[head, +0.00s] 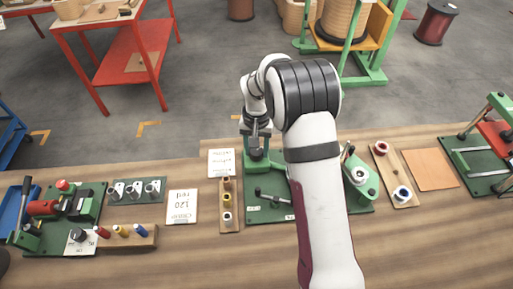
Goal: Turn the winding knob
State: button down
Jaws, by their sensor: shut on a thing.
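The green winding machine (268,213) stands on the bench at the centre, partly hidden behind my arm. My gripper (257,146) points down at the machine's raised green part (256,156), at its back left. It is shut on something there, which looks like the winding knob. The fingers cover the knob, so its shape and turn angle cannot be told. A dark lever with a pale end (270,196) lies across the machine's base in front of the gripper.
A wooden strip with several small spools (228,199) and a paper card (221,162) lie just left of the machine. A board with spools (393,175) lies to its right. The wooden bench (190,262) is clear along its front.

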aim_at(256, 150)
dwell(0.4)
jog(key=shift+c, duration=1.6)
grip_release()
notch_tip(256, 150, up, 16)
jog(key=shift+f, duration=0.1)
jog(key=s+d+r+m, duration=0.1)
jog(key=s+r, duration=0.1)
jog(key=s, duration=0.4)
jog(key=s+d+r, duration=0.1)
jog(key=s+r, duration=0.2)
jog(key=s, duration=0.4)
jog(key=s+f+m+y, duration=0.1)
jog(key=s+f, duration=0.1)
jog(key=s, duration=0.7)
jog(key=s+f, duration=0.2)
jog(key=s, duration=0.8)
jog(key=shift+s+f+m+y, duration=0.2)
jog(key=shift+f+m+y, duration=0.1)
jog(key=shift+m+y, duration=0.1)
